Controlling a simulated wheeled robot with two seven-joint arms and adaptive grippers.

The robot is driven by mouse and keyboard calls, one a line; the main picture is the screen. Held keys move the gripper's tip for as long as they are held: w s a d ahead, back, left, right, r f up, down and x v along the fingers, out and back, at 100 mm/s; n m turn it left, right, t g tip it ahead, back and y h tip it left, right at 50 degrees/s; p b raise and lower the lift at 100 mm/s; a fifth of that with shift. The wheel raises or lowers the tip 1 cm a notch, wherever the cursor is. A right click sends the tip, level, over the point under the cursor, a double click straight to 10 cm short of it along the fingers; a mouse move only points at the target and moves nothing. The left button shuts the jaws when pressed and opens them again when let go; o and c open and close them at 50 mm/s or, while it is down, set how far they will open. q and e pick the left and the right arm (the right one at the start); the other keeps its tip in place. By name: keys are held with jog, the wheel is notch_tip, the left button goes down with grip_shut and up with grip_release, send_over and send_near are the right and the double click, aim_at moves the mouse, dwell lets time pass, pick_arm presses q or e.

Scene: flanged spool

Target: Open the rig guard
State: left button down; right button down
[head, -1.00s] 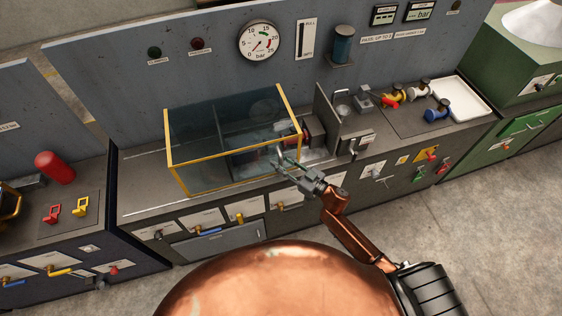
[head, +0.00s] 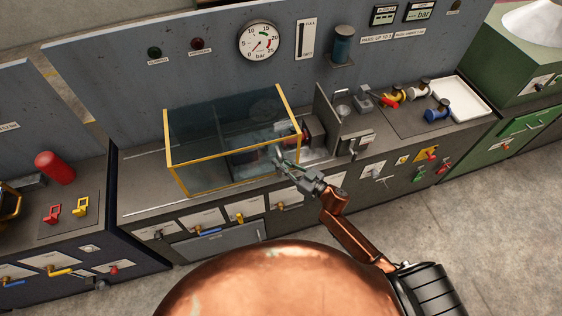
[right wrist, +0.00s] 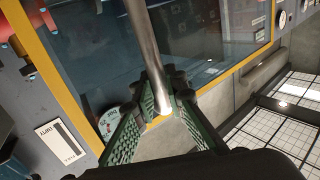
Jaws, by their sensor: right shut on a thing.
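The rig guard (head: 168,141) is a clear box with a yellow frame on the grey bench, and it stands closed over the rig. Its yellow edge (right wrist: 57,72) and clear panel also show in the right wrist view. A silver bar handle (right wrist: 146,45) runs along the guard's front. My right gripper (head: 281,157) is at the guard's front right side. In the right wrist view its green-padded fingers (right wrist: 161,100) are shut on the handle, near the bar's end. My left gripper is not in view.
An upright grey plate (head: 325,112) stands just right of the guard. Farther right are coloured valves (head: 437,111) and a white tray (head: 463,95). Levers and labels line the bench front. A gauge panel (head: 220,50) rises behind the guard.

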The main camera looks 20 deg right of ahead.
jog(key=a, duration=0.6)
jog(key=a+p, duration=0.1)
jog(key=a, duration=1.1)
jog(key=shift+s, duration=0.3)
jog(key=c, duration=1.9)
grip_release()
jog(key=shift+c, duration=0.2)
jog(key=v, duration=1.2)
